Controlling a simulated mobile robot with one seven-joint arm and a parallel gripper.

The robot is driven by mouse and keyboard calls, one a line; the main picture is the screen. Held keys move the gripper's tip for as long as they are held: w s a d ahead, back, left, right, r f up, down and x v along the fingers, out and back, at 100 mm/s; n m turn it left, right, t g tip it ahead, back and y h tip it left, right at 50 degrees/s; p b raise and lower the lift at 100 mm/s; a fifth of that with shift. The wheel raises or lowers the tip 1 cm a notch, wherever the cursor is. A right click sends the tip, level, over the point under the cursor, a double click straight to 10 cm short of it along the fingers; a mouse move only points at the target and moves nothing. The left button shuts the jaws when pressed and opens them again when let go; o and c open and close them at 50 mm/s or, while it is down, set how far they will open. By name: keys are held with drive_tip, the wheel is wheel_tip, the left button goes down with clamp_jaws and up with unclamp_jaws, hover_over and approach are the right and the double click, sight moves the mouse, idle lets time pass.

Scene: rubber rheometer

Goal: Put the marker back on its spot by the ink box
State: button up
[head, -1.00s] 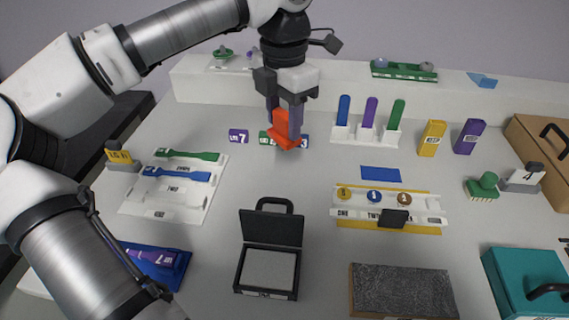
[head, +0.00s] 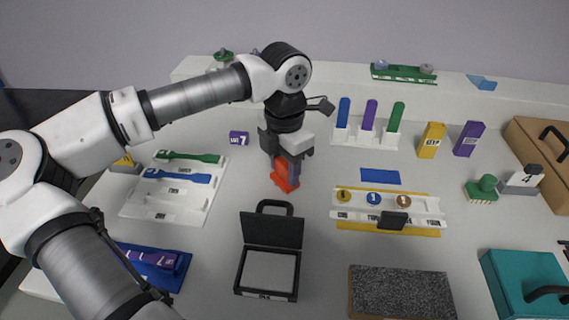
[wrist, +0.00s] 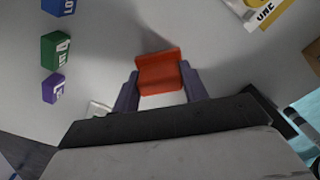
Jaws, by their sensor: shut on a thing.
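An orange-red piece (head: 284,178), seemingly the marker, is held between the purple fingers of my gripper (head: 287,172). It is behind the open black ink box (head: 271,231), above or near the grey table; I cannot tell whether it touches. In the wrist view the orange-red piece (wrist: 158,76) sits upright between the fingertips of my gripper (wrist: 160,84), with a finger on each side. The ink box has its lid raised and a grey pad inside. No marked spot beside it can be made out.
A white rail with round tokens (head: 432,207) and a flat blue patch (head: 380,176) lie right of my gripper. A dark textured block (head: 402,292) is at the front. A white tray (head: 140,209) is left. Bare table lies between tray and ink box.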

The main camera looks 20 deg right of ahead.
sight(284, 162)
drive_tip(key=shift+f, duration=0.15)
drive_tip(key=o, duration=0.8)
wheel_tip(284, 162, up, 12)
drive_tip(key=shift+r, duration=0.2)
